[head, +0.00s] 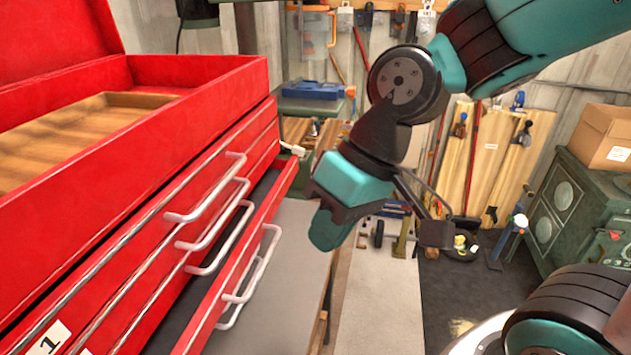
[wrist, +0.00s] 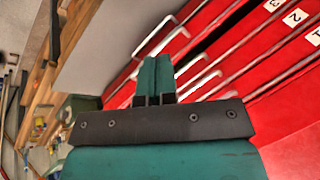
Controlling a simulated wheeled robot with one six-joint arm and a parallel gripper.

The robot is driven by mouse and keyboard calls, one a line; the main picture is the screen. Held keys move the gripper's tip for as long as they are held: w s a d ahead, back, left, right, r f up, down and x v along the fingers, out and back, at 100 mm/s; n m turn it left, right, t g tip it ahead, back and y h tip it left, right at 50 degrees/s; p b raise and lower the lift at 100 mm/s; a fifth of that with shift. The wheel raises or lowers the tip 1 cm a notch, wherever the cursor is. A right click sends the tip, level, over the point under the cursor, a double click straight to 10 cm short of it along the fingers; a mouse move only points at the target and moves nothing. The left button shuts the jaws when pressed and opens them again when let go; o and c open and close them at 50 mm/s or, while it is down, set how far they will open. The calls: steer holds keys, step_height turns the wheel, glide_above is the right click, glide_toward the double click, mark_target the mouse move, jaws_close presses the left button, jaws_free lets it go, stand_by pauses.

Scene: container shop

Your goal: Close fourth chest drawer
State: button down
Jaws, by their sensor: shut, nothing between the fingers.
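The red tool chest (head: 130,80) fills the left of the head view. One lower drawer (head: 276,190) stands pulled out, with a dark gap behind its front; a white bar handle (head: 264,262) is on it. The drawers above it look shut, with handles (head: 215,190) in a row. My gripper (head: 328,235) is to the right of the pulled-out drawer's front, pointing down, apparently apart from it. In the wrist view its two teal fingers (wrist: 157,72) are together and empty, before the red drawer fronts. Number labels 1, 2 and 3 show there; the fourth label is not visible.
The chest's top tray holds a wooden insert (head: 70,135). A grey bench top (head: 290,250) lies under the drawers. A green cabinet (head: 570,205) with a cardboard box (head: 605,137) stands at right. Boards lean on the back wall.

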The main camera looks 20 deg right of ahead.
steer(key=w+d+f+m+t+y+p, duration=0.1)
steer(key=w+d+m, duration=0.1)
steer(key=w+m, duration=0.15)
steer(key=w+d+m+t+p, duration=0.1)
steer(key=w+d+m, duration=0.1)
steer(key=w, duration=0.3)
steer(key=m+t+y+p, duration=0.1)
steer(key=m+t+p, duration=0.25)
steer(key=m, duration=0.35)
glide_toward(281, 197)
step_height(281, 197, down, 4)
steer(key=shift+n, duration=0.25)
steer(key=shift+w+a+f+p, duration=0.2)
steer(key=shift+w+a+p, duration=0.5)
steer(key=shift+w+a, duration=0.15)
steer(key=shift+w+a+f+p, duration=0.2)
steer(key=shift+w+a+p, duration=0.5)
steer(key=shift+a, duration=0.3)
steer(key=shift+w, duration=0.1)
